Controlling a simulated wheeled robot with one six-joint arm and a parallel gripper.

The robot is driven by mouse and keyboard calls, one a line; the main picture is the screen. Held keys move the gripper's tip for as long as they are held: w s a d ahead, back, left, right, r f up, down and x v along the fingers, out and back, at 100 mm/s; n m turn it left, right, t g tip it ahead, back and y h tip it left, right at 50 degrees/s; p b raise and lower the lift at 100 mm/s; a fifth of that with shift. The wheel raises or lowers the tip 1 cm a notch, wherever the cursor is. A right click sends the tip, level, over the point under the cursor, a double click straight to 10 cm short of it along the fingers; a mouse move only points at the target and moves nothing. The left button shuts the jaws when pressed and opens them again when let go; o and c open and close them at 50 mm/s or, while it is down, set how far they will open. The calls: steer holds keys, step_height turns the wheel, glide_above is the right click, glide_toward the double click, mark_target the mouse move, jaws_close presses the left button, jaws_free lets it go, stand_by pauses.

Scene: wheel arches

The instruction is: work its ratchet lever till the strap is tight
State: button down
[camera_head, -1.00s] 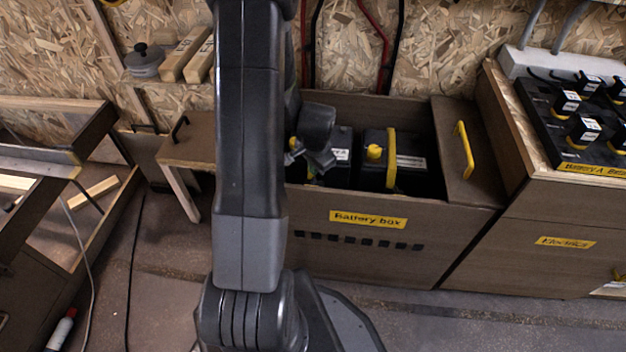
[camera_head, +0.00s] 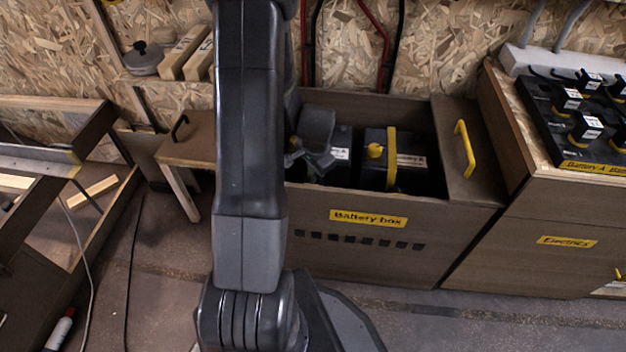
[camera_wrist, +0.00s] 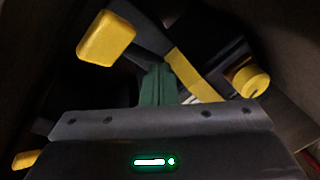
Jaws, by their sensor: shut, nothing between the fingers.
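My gripper (camera_wrist: 158,86) is shut and empty, its narrow greenish fingers together in the middle of the wrist view. A yellow strap (camera_wrist: 192,74) runs slantwise just right of the fingers. A dark lever with a yellow block-shaped grip (camera_wrist: 106,38) lies up and left of them; I cannot tell whether they touch it. In the head view my wrist hangs over the left part of the battery box (camera_head: 450,223). My arm hides the left battery's strap and lever there. The right battery (camera_head: 410,165) has its own yellow strap (camera_head: 391,158) and yellow knob (camera_head: 375,151).
The box's right cover carries a yellow handle (camera_head: 465,149). The electronics cabinet (camera_head: 567,218) stands to the right. A small brown bench (camera_head: 190,148) stands left of the box. Another yellow round knob (camera_wrist: 250,81) shows right of the strap in the wrist view.

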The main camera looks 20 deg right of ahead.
steer(key=shift+s+a+f+b, duration=0.2)
steer(key=shift+s+f+b, duration=0.1)
steer(key=shift+f+b, duration=0.2)
steer(key=shift+s+a+f+b, duration=0.25)
steer(key=shift+f+b, duration=0.15)
steer(key=shift+f, duration=0.1)
stand_by(1.2)
steer(key=shift+r, duration=0.1)
steer(key=shift+w+d+r+p, duration=0.3)
steer(key=shift+w+r+p, duration=0.1)
steer(key=shift+r+p, duration=0.25)
steer(key=shift+w+d+r+p, duration=0.25)
steer(key=shift+w+r+p, duration=0.1)
steer(key=shift+r+p, duration=0.3)
steer(key=r+p, duration=0.1)
steer(key=w+r, duration=0.1)
steer(key=d+r+p, duration=0.1)
steer(key=shift+w+p, duration=0.25)
steer(key=shift+p, duration=0.05)
steer(key=shift+w+d+r+p, duration=0.25)
steer(key=shift+w+r+p, duration=0.25)
steer(key=shift+r, duration=0.1)
steer(key=shift+s+f, duration=0.1)
